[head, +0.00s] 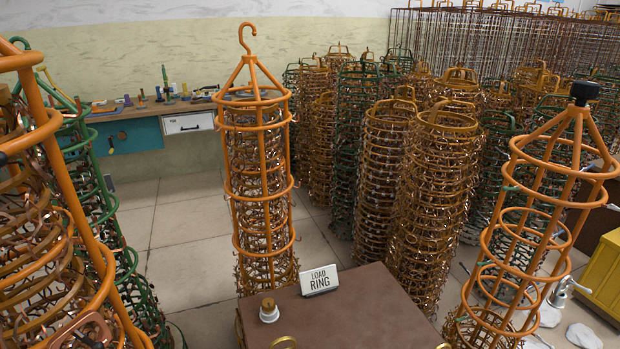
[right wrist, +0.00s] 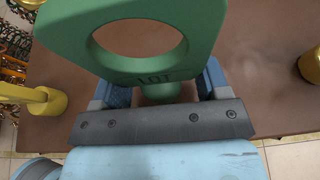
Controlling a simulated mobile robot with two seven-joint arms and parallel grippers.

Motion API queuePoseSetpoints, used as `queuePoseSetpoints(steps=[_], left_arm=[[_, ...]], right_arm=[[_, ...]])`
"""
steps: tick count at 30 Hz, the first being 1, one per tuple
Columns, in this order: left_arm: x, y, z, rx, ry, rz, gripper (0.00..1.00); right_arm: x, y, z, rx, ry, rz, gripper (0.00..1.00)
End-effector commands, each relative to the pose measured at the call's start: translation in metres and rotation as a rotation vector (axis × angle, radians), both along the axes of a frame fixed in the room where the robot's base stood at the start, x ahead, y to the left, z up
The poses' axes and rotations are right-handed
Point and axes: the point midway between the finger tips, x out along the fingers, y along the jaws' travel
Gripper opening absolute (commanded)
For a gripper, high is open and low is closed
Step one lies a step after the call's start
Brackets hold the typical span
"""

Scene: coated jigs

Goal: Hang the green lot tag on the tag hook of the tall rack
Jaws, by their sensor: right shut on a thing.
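The green lot tag (right wrist: 205,42) fills the top of the right wrist view. It has a large round hole and dark lettering near its narrow lower stem. My right gripper (right wrist: 160,90) is shut on that stem, one blue-grey finger on each side. The tag and both grippers are out of the head view. A tall orange rack (head: 262,168) stands upright at centre left in the head view, with a large curved hook (head: 247,38) on top. I cannot make out a separate tag hook on it.
A brown table (head: 350,312) stands in front, with a LOAD RING sign (head: 319,280) and a small cork-topped piece (head: 269,311). Orange racks flank it at left (head: 97,250) and right (head: 550,235). Many racks crowd the back right. Floor at left of centre is clear.

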Motion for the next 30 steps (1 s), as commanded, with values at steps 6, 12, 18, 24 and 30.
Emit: queuePoseSetpoints(steps=[6,12,18,24,30], left_arm=[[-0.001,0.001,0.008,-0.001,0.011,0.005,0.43],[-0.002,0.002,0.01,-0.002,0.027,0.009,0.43],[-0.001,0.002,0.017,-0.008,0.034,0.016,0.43],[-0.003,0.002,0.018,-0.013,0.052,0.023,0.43],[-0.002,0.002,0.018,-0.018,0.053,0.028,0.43]], right_arm=[[0.0,0.0,0.014,0.0,0.0,0.0,0.37],[0.0,0.0,0.024,0.0,0.0,0.0,0.36],[0.0,0.0,0.034,0.0,0.0,0.0,0.36],[0.0,0.0,0.044,0.0,-0.001,0.0,0.36],[0.0,0.0,0.044,0.0,0.0,0.0,0.36]])
